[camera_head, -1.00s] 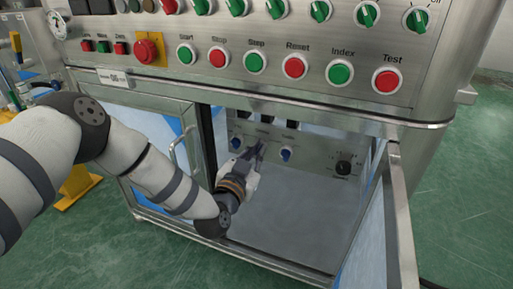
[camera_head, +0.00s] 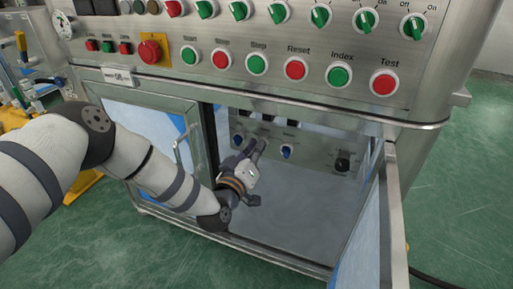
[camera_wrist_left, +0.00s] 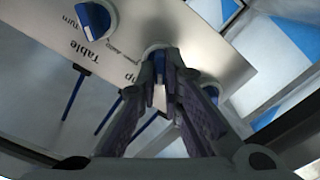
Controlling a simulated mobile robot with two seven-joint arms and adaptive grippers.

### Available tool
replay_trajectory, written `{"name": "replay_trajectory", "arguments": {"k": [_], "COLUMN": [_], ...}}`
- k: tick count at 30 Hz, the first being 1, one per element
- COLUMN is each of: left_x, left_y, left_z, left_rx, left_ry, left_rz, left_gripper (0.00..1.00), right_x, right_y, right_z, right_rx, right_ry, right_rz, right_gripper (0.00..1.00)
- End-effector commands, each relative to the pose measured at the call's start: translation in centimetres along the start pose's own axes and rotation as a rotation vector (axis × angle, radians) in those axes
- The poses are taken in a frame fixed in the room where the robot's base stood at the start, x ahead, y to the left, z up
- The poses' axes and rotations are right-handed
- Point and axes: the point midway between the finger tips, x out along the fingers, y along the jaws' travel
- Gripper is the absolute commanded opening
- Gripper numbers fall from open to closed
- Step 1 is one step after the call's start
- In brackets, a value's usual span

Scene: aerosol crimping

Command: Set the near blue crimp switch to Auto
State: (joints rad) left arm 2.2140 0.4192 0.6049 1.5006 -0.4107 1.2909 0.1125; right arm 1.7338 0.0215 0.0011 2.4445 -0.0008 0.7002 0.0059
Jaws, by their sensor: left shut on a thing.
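My left gripper (camera_head: 258,146) reaches into the open cabinet, at the panel with blue switches. In the left wrist view its fingers (camera_wrist_left: 164,78) are shut on a blue switch knob (camera_wrist_left: 159,59), with a white mark showing between the fingers. The label by this knob is partly hidden; letters ending in "p" and a small "Auto" show. In the head view the held knob is hidden behind the gripper. Another blue knob (camera_wrist_left: 94,19), labelled "Table", is beside it, clear of the fingers. My right gripper is not in view.
In the head view a blue knob (camera_head: 238,140) is left of the gripper and another (camera_head: 287,151) is to its right. A black dial (camera_head: 342,164) sits farther right. The open cabinet door (camera_head: 385,225) stands at the right. The cabinet floor (camera_head: 295,215) is clear.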

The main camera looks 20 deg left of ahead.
Motion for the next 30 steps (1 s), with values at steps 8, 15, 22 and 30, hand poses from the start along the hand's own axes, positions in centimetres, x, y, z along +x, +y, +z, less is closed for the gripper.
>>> {"name": "replay_trajectory", "arguments": {"k": [8,15,22,30], "left_x": [-0.07,-0.07,-0.08,-0.09], "left_y": [-0.10,-0.13,-0.12,-0.12], "left_z": [0.17,0.19,0.21,0.21], "left_rx": [-0.120,-0.162,-0.168,-0.167], "left_ry": [-0.004,-0.005,-0.005,-0.005], "left_rz": [-0.001,-0.001,-0.001,-0.001], "left_gripper": [0.00,0.00,0.00,0.26], "right_x": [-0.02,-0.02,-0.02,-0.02], "right_y": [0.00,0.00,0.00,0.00], "right_z": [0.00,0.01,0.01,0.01], "right_rx": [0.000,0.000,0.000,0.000], "right_ry": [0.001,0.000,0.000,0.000], "right_rz": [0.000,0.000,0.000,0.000], "right_gripper": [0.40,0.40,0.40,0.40]}}
